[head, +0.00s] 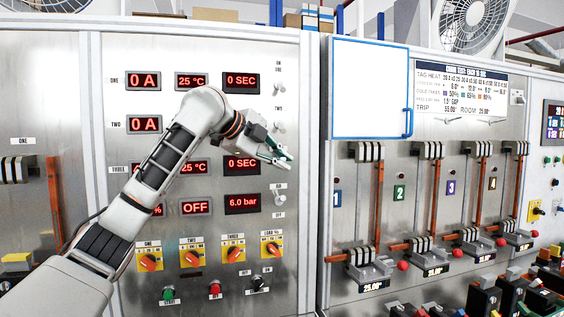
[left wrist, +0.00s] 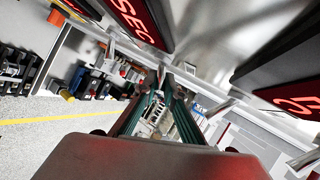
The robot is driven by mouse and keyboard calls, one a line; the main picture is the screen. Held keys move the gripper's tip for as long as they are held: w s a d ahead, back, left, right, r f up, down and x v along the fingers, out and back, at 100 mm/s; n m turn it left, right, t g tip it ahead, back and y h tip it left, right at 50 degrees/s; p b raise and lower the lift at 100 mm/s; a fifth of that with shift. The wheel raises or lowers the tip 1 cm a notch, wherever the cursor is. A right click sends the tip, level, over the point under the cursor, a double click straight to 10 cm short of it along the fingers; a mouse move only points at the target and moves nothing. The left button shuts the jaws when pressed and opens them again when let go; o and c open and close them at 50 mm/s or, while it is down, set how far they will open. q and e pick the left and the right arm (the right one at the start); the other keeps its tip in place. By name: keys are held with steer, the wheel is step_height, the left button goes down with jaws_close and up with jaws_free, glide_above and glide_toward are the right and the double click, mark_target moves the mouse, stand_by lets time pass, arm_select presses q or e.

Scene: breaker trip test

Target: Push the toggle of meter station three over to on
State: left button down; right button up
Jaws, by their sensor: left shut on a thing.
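The meter panel (head: 265,55) has rows marked ONE, TWO and THREE, with red displays. A column of small metal toggles runs down its right side. My left gripper (head: 287,158) is at row three, in front of the toggle there, and its fingers cover that toggle in the head view. In the left wrist view my left gripper (left wrist: 164,88) has its fingertips closed around a short metal toggle, the toggle of meter station three (left wrist: 161,74). Which way it leans cannot be told. The row three seconds display (head: 241,163) reads 0 SEC. My right gripper is out of view.
The toggle of station two (head: 279,127) sits just above, and another toggle (head: 279,198) just below, beside the 6.0 bar display (head: 242,204). Orange rotary knobs (head: 191,257) line the lower panel. To the right stands a bay of breakers (head: 367,265) with copper bars.

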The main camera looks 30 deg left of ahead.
arm_select(q)
steer(key=shift+r, duration=0.1)
steer(key=c, duration=2.4)
jaws_free()
steer(key=v, duration=1.2)
